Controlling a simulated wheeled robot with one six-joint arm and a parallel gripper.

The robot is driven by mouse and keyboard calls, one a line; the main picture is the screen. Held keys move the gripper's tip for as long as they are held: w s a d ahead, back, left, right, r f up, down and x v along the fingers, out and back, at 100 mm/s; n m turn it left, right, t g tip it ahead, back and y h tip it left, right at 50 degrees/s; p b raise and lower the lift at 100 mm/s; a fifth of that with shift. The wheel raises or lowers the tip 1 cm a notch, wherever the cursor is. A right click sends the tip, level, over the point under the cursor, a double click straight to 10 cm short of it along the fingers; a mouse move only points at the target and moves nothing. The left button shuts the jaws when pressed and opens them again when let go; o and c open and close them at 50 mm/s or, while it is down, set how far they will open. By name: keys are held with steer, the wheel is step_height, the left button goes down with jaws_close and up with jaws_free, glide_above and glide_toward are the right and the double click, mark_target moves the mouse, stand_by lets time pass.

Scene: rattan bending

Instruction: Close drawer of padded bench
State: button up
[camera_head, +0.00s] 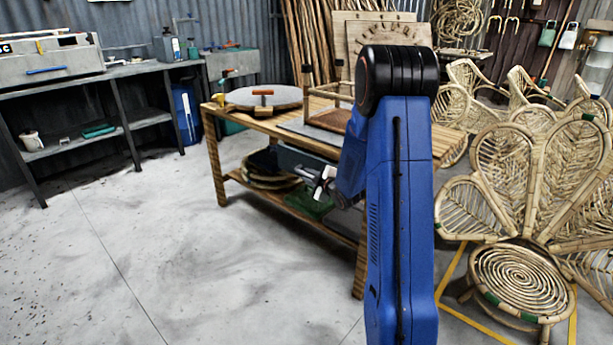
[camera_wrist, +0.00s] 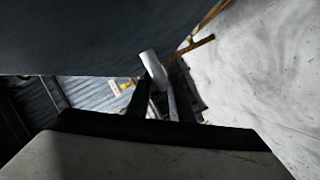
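The wooden bench (camera_head: 212,150) stands in the middle of the head view, with a grey pad on its top. A dark grey drawer (camera_head: 296,160) hangs under its top and appears to stick out toward the open floor; how far is unclear. My gripper (camera_head: 325,183) is low beside the drawer's front, partly hidden by my blue arm. In the wrist view my gripper's dark fingers (camera_wrist: 158,100) are near a short pale rounded piece (camera_wrist: 153,67), perhaps a handle. A large dark panel (camera_wrist: 90,35), likely the drawer, fills the upper left. Contact is unclear.
A round grey disc (camera_head: 265,97) and a wooden frame (camera_head: 330,118) are on the bench. Its lower shelf holds coiled rattan (camera_head: 270,180) and a green item (camera_head: 310,204). Rattan chairs (camera_head: 525,200) stand at right. The concrete floor (camera_head: 190,250) at left is clear.

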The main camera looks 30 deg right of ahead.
steer(key=shift+x, duration=0.85)
jaws_close()
steer(key=shift+w+d+r, duration=0.1)
steer(key=shift+w+d, duration=0.15)
steer(key=shift+d, duration=0.4)
steer(key=shift+w+d+f, duration=0.1)
steer(key=shift+w+d, duration=0.15)
steer(key=shift+d, duration=0.4)
steer(key=shift+w+d+r, duration=0.1)
steer(key=shift+w+d, duration=0.1)
steer(key=shift+d, duration=0.5)
jaws_free()
steer(key=shift+d, duration=0.1)
